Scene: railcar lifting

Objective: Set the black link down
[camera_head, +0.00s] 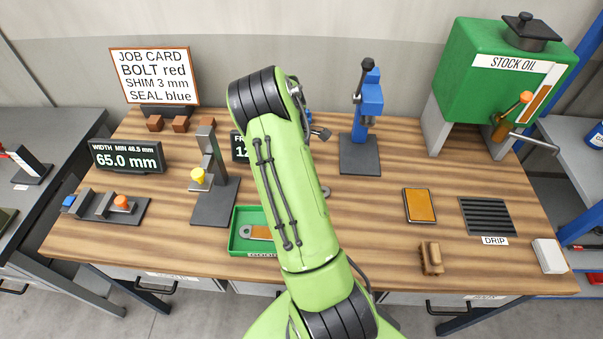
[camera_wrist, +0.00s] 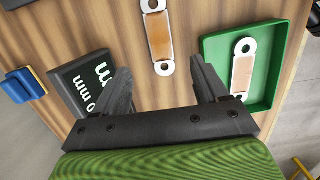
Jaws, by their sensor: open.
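My gripper (camera_wrist: 161,72) is open in the wrist view, with nothing between its fingers. A link (camera_wrist: 159,38) with pale ring ends and an orange-brown middle lies flat on the wooden bench just beyond the fingertips, apart from them. In the head view one grey ring end (camera_head: 326,191) shows beside my arm, which hides the rest. A similar link (camera_wrist: 242,68) lies in the green tray (camera_wrist: 275,72); the head view also shows this tray (camera_head: 234,234), partly behind my arm. I see no link that is plainly black. My fingers are hidden in the head view.
A dark display (camera_wrist: 85,82) stands close to the left finger. The blue press (camera_head: 368,95) stands behind, and a gauge stand (camera_head: 212,165) stands left of my arm. An orange-topped pad (camera_head: 419,205) and drip grate (camera_head: 488,216) lie right. Bench between arm and pad is mostly clear.

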